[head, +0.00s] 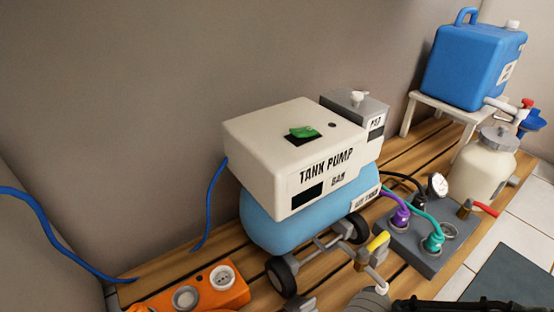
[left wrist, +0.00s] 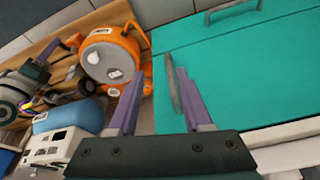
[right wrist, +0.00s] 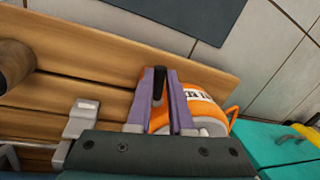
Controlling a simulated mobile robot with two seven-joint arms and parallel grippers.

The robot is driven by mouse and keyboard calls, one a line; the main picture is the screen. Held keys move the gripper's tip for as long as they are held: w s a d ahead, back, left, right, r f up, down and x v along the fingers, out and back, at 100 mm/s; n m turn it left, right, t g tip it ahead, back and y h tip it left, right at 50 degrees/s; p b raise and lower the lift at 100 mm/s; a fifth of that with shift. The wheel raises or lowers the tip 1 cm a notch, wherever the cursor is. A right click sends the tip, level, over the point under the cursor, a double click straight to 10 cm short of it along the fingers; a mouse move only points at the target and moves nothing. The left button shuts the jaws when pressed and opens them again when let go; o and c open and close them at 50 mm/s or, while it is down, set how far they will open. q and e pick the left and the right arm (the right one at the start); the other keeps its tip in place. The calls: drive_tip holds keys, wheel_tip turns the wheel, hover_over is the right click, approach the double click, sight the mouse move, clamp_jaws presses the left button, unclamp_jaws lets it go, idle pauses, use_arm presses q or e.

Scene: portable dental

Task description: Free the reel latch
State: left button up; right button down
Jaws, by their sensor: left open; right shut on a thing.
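The orange reel (left wrist: 112,58) shows in the left wrist view as a round orange body with a pale face, standing on the wooden slats. Part of it shows in the right wrist view (right wrist: 200,105), behind my fingers. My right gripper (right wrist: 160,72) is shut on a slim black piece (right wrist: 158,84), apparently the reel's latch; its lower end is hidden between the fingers. My left gripper (left wrist: 160,73) is open beside the reel, over a teal surface. A thin grey piece (left wrist: 173,85) shows between its fingers; I cannot tell whether it touches them.
The white tank pump (head: 285,150) on its blue tank (head: 270,222) fills the middle of the head view. An orange box with round sockets (head: 240,295) is at its lower left. A grey block with hoses (head: 415,262) stands right. A teal cabinet (left wrist: 255,65) adjoins the slats.

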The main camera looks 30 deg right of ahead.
drive_tip(key=shift+s+a+m+t+p, duration=0.15)
drive_tip(key=shift+a+m+p, duration=0.15)
drive_tip(key=shift+m, duration=0.45)
drive_tip(key=shift+s+a+m+t+p, duration=0.15)
drive_tip(key=shift+a+m, duration=0.2)
drive_tip(key=shift+m, duration=0.4)
drive_tip(key=shift+w, duration=0.1)
drive_tip(key=c, duration=0.8)
unclamp_jaws()
drive_tip(key=r+p, duration=0.3)
drive_tip(key=d+r+p, duration=0.1)
drive_tip(key=r+p, duration=0.2)
drive_tip(key=d+r+p, duration=0.1)
drive_tip(key=r+p, duration=0.2)
drive_tip(key=shift+r, duration=0.4)
